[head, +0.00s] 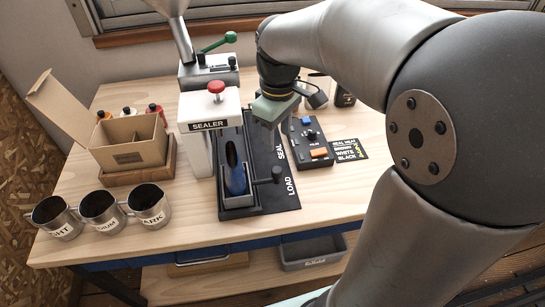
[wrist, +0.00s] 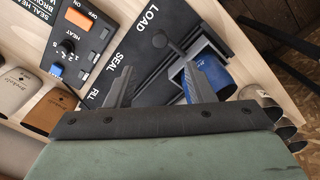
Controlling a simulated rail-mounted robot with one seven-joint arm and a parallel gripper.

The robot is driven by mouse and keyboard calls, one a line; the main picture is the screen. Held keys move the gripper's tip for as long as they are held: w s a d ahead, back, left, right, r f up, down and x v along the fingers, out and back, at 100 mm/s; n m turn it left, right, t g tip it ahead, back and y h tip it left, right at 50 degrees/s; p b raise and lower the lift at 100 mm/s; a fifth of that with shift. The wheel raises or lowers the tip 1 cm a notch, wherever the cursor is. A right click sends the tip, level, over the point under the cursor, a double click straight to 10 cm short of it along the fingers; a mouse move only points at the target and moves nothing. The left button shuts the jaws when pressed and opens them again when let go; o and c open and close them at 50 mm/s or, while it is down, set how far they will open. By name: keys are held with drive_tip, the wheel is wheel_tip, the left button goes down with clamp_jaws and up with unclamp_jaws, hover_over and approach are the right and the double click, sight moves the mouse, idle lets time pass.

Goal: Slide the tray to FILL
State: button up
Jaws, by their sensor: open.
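The tray (head: 240,201) is a dark slide on the black rail board, with a blue bag (head: 236,178) standing in it. Its black side handle (head: 277,174) points right and lies beside the LOAD label. In the wrist view the handle knob (wrist: 159,40) shows near LOAD, and the blue bag (wrist: 218,78) is by the right finger. My gripper (head: 269,110) is above the board near the SEAL label, behind the handle; its fingertips are hard to make out there. In the wrist view my gripper (wrist: 163,72) is open, with its fingers apart and nothing held.
The white sealer (head: 200,125) with a red knob stands left of the rail. A control box (head: 310,140) with an orange switch is to the right. A cardboard box (head: 130,140) and three metal cups (head: 100,208) are at the left. The table's front right is clear.

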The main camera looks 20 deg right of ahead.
sight(277, 169)
wheel_tip(277, 169, down, 12)
drive_tip(key=shift+r, duration=0.1)
drive_tip(key=shift+c, duration=0.3)
clamp_jaws()
